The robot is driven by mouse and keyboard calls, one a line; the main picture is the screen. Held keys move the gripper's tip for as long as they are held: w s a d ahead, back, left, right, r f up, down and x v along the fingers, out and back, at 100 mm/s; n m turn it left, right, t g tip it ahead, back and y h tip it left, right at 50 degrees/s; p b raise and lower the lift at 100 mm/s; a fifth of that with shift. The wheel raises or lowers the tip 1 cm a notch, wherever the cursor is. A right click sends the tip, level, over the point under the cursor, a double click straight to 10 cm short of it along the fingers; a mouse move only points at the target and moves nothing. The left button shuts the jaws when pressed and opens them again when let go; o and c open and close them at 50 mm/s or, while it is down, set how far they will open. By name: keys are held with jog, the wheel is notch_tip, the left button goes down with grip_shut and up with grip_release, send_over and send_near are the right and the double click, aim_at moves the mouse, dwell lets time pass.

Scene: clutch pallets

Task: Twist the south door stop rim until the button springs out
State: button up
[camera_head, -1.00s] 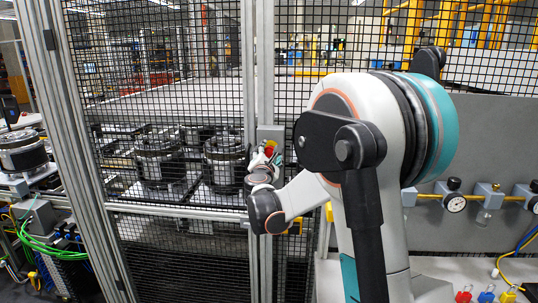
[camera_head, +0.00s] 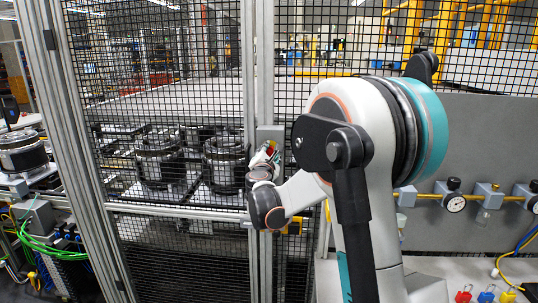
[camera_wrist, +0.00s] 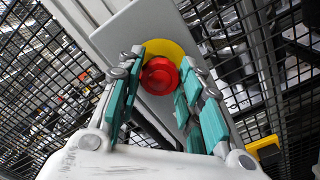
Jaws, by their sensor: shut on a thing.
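The door stop is a red mushroom button (camera_wrist: 159,76) on a yellow disc (camera_wrist: 168,48), mounted on a grey box (camera_wrist: 128,32). In the head view the box (camera_head: 270,133) sits on the fence post, and the button is mostly hidden behind my gripper (camera_head: 265,160). In the wrist view my gripper (camera_wrist: 162,72) has its green-padded fingers on either side of the red rim, shut on it. The button faces the wrist camera. I cannot tell from the picture how far it sticks out.
Black mesh fence panels (camera_head: 165,90) and metal posts stand around the box. Behind the mesh are clutch units (camera_head: 158,160) on pallets. A grey panel with gauges (camera_head: 455,203) is at the right, above several coloured padlocks (camera_head: 485,297). A yellow part (camera_wrist: 263,148) shows on the fence.

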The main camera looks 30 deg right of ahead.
jog(key=m+b, duration=0.1)
jog(key=m, duration=0.2)
jog(key=shift+f+m, duration=0.1)
jog(key=shift+m, duration=0.2)
jog(key=shift+m+b, duration=0.55)
jog(key=shift+m, duration=1.25)
jog(key=o, duration=1.1)
jog(key=shift+s, duration=0.1)
jog(key=v, duration=1.2)
